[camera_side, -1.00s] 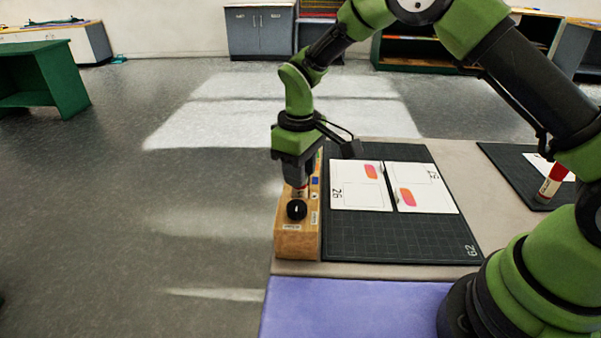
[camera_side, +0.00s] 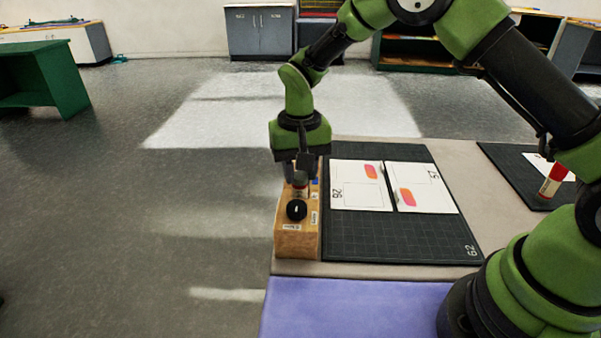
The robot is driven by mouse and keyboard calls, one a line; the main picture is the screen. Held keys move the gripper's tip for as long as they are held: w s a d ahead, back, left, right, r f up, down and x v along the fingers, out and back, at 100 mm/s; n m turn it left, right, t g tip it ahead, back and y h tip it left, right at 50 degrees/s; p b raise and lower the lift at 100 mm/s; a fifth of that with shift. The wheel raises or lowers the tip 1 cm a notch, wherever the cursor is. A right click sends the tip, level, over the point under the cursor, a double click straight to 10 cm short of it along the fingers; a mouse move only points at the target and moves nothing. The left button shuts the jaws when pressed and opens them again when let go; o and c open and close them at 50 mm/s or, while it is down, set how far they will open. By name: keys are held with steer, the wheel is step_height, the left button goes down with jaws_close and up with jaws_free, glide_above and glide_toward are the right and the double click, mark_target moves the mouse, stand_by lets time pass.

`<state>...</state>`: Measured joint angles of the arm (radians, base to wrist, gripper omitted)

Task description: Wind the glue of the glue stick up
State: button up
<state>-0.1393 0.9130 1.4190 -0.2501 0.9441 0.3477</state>
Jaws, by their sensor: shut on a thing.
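A wooden block holder (camera_side: 286,241) stands upright along the left edge of the table. A glue stick (camera_side: 300,191) stands in it behind a round black knob (camera_side: 297,210); only a small part of it shows, pale with some red. My gripper (camera_side: 300,181) points straight down over the holder and is shut on the glue stick's upper part. The fingers hide most of the stick, and I cannot tell how far the glue stands out.
A dark cutting mat (camera_side: 400,240) carries two white sheets (camera_side: 361,199) with pink-orange patches. Another glue stick (camera_side: 551,182), red and white, stands on a second dark mat (camera_side: 508,165) at right. Open floor lies left of the table.

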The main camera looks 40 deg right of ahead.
steer(key=m, duration=0.5)
stand_by(0.4)
steer(key=shift+m, duration=0.5)
steer(key=m, duration=0.3)
steer(key=shift+m, duration=0.3)
steer(key=m, duration=0.3)
steer(key=o, duration=0.5)
